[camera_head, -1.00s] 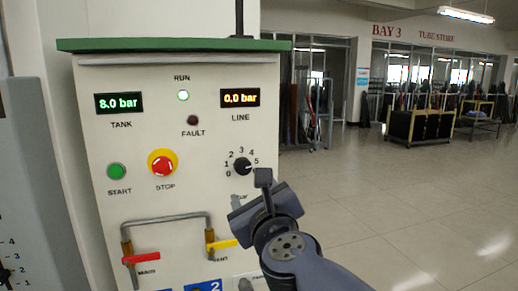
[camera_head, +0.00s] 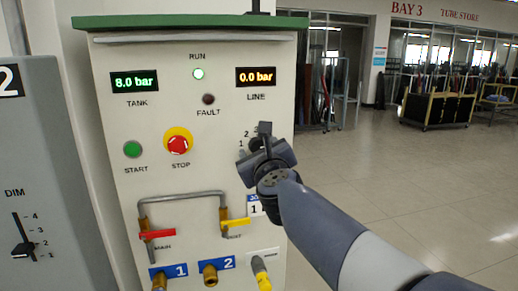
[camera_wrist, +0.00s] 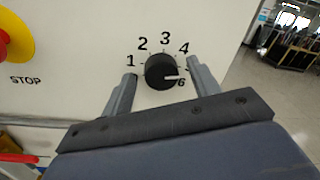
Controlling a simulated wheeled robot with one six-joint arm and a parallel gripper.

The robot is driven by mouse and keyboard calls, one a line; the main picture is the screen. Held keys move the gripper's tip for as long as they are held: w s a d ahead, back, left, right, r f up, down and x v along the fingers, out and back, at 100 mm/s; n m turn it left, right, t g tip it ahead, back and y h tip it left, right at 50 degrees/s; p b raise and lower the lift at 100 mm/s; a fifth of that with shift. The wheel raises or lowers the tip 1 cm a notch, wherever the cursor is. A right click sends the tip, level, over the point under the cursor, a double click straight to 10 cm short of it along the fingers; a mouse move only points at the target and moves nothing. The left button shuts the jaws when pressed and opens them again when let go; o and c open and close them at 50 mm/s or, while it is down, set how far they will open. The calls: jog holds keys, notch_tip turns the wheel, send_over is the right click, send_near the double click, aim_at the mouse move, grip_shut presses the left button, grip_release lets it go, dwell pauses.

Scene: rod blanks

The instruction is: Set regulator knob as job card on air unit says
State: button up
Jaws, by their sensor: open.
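The black round regulator knob (camera_wrist: 161,71) sits between my fingers in the wrist view, its white mark pointing right, around 5 to 6. Numbers 1 to 6 show around it; 0 is not visible. My gripper (camera_wrist: 162,78) is open, one finger on each side of the knob; I cannot tell whether they touch it. In the head view my gripper (camera_head: 265,143) covers most of the dial. The air unit (camera_head: 190,120) reads 8.0 bar on the tank display (camera_head: 134,81) and 0.0 bar on the line display (camera_head: 256,77). A small card (camera_head: 254,206) shows a 1, partly hidden.
The red stop button (camera_head: 178,143) and green start button (camera_head: 132,149) are left of the dial. A red-handled valve (camera_head: 157,234) and a yellow-handled valve (camera_head: 235,225) are below. A grey cabinet (camera_head: 50,170) stands left. Open floor lies right.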

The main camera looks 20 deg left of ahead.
jog(key=shift+c, duration=0.5)
jog(key=c, duration=0.9)
